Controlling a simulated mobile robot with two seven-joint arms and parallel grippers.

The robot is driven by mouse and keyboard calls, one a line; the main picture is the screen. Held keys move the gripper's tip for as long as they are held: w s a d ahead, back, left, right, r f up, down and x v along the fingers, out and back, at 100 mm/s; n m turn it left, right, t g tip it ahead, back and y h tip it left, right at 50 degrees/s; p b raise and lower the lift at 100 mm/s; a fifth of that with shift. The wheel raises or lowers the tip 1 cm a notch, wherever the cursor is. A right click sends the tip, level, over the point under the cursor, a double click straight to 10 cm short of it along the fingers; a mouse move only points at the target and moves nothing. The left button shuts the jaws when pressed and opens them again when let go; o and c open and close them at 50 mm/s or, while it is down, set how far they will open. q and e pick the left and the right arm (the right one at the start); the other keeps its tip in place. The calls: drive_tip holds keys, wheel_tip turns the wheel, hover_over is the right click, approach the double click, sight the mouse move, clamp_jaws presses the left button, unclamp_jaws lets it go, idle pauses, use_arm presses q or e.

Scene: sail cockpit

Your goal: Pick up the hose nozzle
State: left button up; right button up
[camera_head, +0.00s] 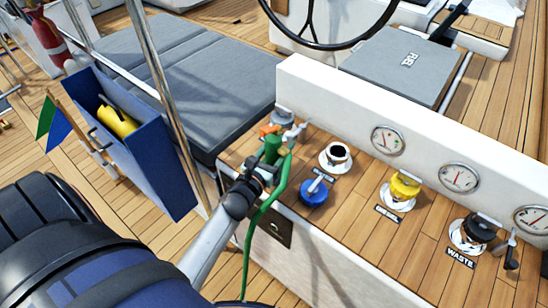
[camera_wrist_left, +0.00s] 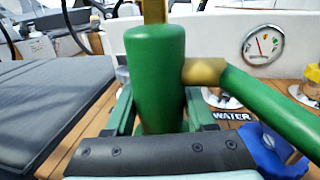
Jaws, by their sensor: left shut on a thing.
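In the head view the hose (camera_head: 249,238) hangs down past the ledge. My left gripper (camera_head: 266,172) is shut on the nozzle; its teal fingers (camera_wrist_left: 156,118) sit on either side of the nozzle's lower part. My right gripper is in neither view.
On the ledge are an uncapped filler opening (camera_head: 338,154), a blue cap (camera_head: 314,192), a yellow cap (camera_head: 405,186) and a black cap (camera_head: 478,231). Gauges line the white wall behind. A blue bin (camera_head: 150,145) and a steel post (camera_head: 163,80) stand left.

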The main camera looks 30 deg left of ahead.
sight(272, 132)
use_arm(q)
clamp_jaws()
drive_tip(key=shift+r, duration=0.1)
idle(0.4)
drive_tip(key=shift+r, duration=0.45)
wheel_tip(272, 132, up, 2)
drive_tip(key=shift+r+p, duration=0.15)
drive_tip(key=shift+p, duration=0.35)
drive_tip(key=s+r, duration=0.1)
drive_tip(key=r, duration=0.1)
drive_tip(key=s+r+p, duration=0.1)
drive_tip(key=s+r, duration=0.1)
drive_tip(key=s+d+r+p, duration=0.1)
drive_tip(key=shift+s+r, duration=0.3)
drive_tip(key=shift+r, duration=0.1)
drive_tip(key=s+d+r+p, duration=0.1)
drive_tip(key=s+r+p, duration=0.1)
drive_tip(key=s+r, duration=0.5)
drive_tip(key=shift+s+d+p, duration=0.35)
drive_tip(key=shift+s, duration=0.7)
